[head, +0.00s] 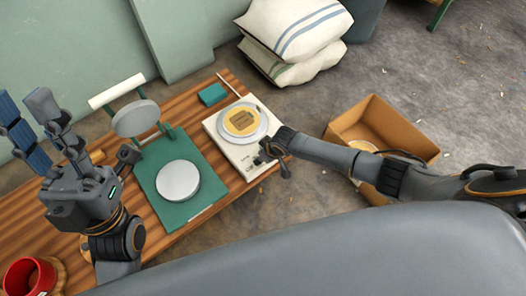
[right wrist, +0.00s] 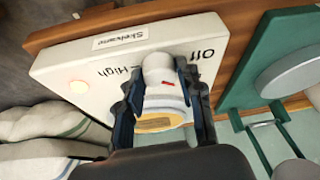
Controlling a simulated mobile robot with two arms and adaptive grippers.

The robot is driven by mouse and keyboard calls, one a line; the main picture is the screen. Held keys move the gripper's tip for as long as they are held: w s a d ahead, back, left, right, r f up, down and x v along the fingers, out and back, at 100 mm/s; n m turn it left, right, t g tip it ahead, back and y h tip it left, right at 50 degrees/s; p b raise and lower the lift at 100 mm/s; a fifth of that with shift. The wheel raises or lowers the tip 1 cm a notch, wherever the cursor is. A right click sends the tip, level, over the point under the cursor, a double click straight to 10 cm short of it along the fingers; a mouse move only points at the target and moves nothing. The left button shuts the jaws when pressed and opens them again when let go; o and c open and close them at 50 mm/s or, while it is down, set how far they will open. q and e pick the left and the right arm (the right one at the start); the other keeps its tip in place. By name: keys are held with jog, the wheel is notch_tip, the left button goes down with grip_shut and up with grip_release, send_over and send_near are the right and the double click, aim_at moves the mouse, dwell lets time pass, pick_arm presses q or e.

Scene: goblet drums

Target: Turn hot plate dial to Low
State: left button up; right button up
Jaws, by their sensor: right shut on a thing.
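The white hot plate (head: 215,126) stands at the right end of the wooden table in the head view, with a round yellow piece (head: 241,121) on its grey disc. The right gripper (head: 267,153) covers the dial in the head view. My left gripper (head: 28,118) is raised, open and empty.
A green press (head: 207,165) with round grey plates stands left of the hot plate. A small green block (head: 212,94) lies behind. A red mug (head: 28,275) is at the front left. A cardboard box (head: 420,144) and stacked sacks (head: 295,30) are on the floor.

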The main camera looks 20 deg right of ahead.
pick_arm(q)
jog(key=w+d+f+g+y+p, duration=0.2)
jog(key=w+f+g, duration=0.35)
jog(key=w, duration=0.35)
pick_arm(e)
jog(key=shift+s+a+r+m+h, duration=0.15)
jog(key=shift+m+h, duration=0.15)
jog(key=shift+m, duration=0.7)
jog(key=shift+m+t+h+p, duration=0.3)
jog(key=shift+m+h+p, duration=0.1)
jog(key=shift+m+p, duration=0.7)
pick_arm(q)
jog(key=w+f+g+y, duration=0.2)
jog(key=w+f+g, duration=0.1)
jog(key=f+g, duration=0.4)
jog(key=shift+w+a+f+g+y, duration=0.35)
jog(key=shift+a+f+y, duration=0.1)
jog(key=shift+f, duration=1.15)
pick_arm(e)
jog(key=o, duration=1.2)
jog(key=v, duration=1.1)
jog(key=shift+s+a+r, duration=0.1)
jog(key=shift+s+r, duration=0.05)
jog(key=shift+r, duration=0.15)
